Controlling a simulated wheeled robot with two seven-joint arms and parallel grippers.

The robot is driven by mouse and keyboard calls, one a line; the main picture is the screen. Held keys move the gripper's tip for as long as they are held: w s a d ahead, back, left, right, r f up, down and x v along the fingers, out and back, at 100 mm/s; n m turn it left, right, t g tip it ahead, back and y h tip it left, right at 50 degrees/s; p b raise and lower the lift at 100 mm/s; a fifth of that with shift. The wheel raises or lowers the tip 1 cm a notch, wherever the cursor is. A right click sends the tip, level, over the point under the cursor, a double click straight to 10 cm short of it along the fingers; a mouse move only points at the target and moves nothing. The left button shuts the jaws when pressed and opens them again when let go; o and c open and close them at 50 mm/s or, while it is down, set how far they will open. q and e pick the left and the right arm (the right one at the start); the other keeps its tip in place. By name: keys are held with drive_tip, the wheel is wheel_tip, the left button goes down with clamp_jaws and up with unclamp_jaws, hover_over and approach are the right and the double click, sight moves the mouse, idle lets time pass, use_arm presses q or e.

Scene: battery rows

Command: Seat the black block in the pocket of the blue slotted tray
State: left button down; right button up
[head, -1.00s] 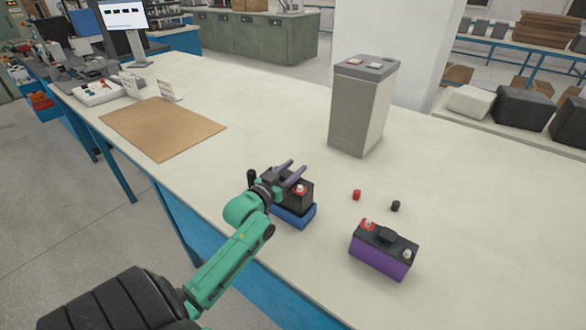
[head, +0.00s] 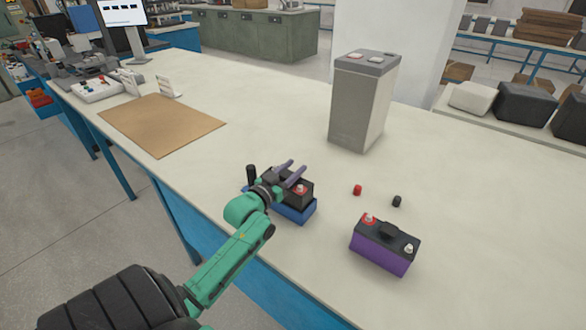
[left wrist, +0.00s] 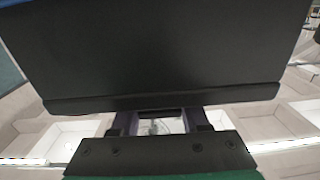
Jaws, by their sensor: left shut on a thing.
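The black block (head: 298,199) has a red-ringed terminal on top and sits directly over the blue slotted tray (head: 296,216) near the table's front edge. My left gripper (head: 290,174) is shut on the block at its top, with purple fingers on it. In the left wrist view the block (left wrist: 160,50) fills the upper part, with the fingers (left wrist: 160,123) below it. The pocket is hidden under the block, so I cannot tell how deep the block is in it. My right gripper is not in view.
A purple and black battery (head: 384,246) stands to the right of the tray. A red cap (head: 357,190) and a black cap (head: 397,201) lie behind it. A tall grey battery (head: 360,105) stands further back. A brown mat (head: 161,124) lies at left. The table between is clear.

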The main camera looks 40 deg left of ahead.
use_arm(q)
drive_tip(key=shift+f+b, duration=0.45)
drive_tip(key=shift+f, duration=0.05)
drive_tip(key=shift+c, duration=1.6)
unclamp_jaws()
drive_tip(key=shift+s+r, duration=0.1)
drive_tip(key=shift+f, duration=0.4)
drive_tip(key=s+b, duration=0.1)
drive_tip(key=s, duration=1.3)
drive_tip(key=shift+s+d+r, duration=0.3)
drive_tip(key=shift+d+r, duration=0.05)
drive_tip(key=shift+f, duration=0.1)
